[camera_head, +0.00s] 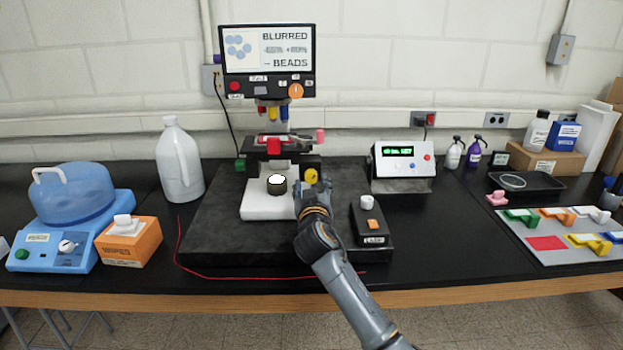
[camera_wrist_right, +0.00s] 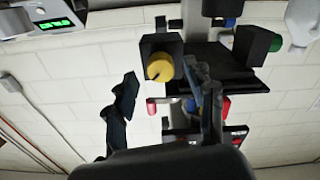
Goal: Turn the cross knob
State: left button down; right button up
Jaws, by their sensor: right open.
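A round yellow knob (camera_head: 311,176) sits on the side of the microscope-like instrument, at the right of its white stage. It also shows in the right wrist view as a yellow knob (camera_wrist_right: 160,66) with a dark mark, on a black block. I cannot make out a cross shape on it. My right gripper (camera_head: 313,187) is just in front of and below this knob in the head view. In the right wrist view its two dark fingers (camera_wrist_right: 162,78) stand apart, with the knob beyond and between their tips. No contact with the knob can be made out. My left gripper is not in view.
The instrument carries a screen (camera_head: 268,50) with an orange knob (camera_head: 296,91). A small black box (camera_head: 372,228) with a white knob (camera_head: 367,202) stands right of my arm. A white meter box (camera_head: 403,160) is behind it. A red wire (camera_head: 215,277) crosses the bench front.

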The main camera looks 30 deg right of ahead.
jog(key=shift+x, duration=0.95)
grip_shut()
jog(key=shift+n, duration=0.3)
